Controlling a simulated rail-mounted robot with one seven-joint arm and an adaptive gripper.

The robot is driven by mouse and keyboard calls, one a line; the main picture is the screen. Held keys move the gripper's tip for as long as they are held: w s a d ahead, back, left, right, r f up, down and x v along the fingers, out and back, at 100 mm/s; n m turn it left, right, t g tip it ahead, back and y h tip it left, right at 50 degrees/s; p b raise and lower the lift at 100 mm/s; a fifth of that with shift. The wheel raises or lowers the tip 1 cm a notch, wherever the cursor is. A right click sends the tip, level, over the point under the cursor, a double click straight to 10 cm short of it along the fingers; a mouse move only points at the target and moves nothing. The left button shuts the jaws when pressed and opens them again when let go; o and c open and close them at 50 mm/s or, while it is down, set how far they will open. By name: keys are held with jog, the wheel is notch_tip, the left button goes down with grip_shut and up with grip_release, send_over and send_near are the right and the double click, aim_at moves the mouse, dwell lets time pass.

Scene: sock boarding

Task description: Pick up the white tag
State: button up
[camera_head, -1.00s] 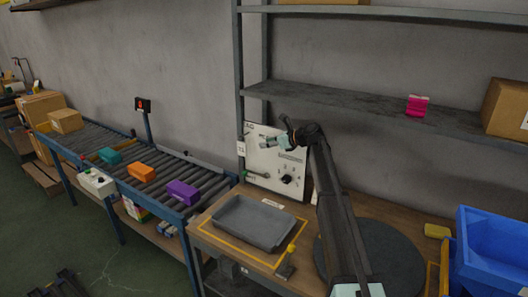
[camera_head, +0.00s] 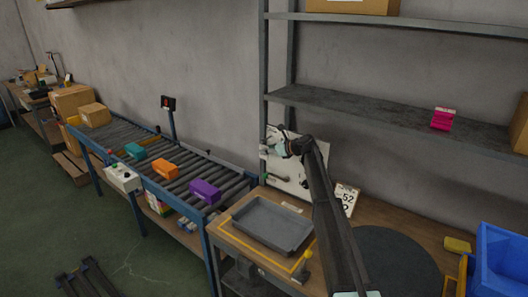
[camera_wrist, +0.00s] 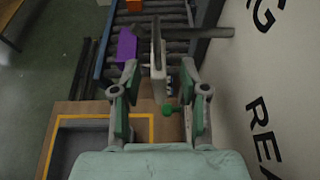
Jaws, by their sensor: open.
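A pale, thin plate (camera_wrist: 157,58), seen nearly edge-on in the wrist view, looks like the white tag. It hangs by a grey peg (camera_wrist: 205,33) that sticks out from the white board (camera_wrist: 270,90). My gripper (camera_wrist: 160,70) is open, with one green-padded finger on each side of the plate and gaps showing on both sides. In the head view my gripper (camera_head: 268,149) is at the left edge of the white board (camera_head: 284,182), and the tag cannot be made out clearly there.
A green knob (camera_wrist: 167,108) is below the plate. A grey tray (camera_head: 262,224) lies on the workbench. A roller conveyor with a purple box (camera_head: 204,192) is at left. A printed white card (camera_head: 346,197) stands behind my arm. Blue bins (camera_head: 500,265) are at right.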

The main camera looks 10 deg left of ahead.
aim_at(260, 148)
jog(key=p+x, duration=0.2)
jog(key=x, duration=0.2)
jog(key=shift+w+a, duration=0.1)
jog(key=shift+a, duration=0.1)
jog(key=shift+a+f, duration=0.15)
grip_shut()
jog(key=shift+r+b, duration=0.5)
jog(key=shift+r, duration=0.1)
jog(key=s+a+b, duration=0.2)
jog(key=s+a, duration=0.2)
jog(key=s, duration=0.3)
jog(key=s+a+b, duration=0.2)
jog(key=s+a, duration=0.3)
jog(key=s, duration=0.3)
jog(key=shift+s+b, duration=0.3)
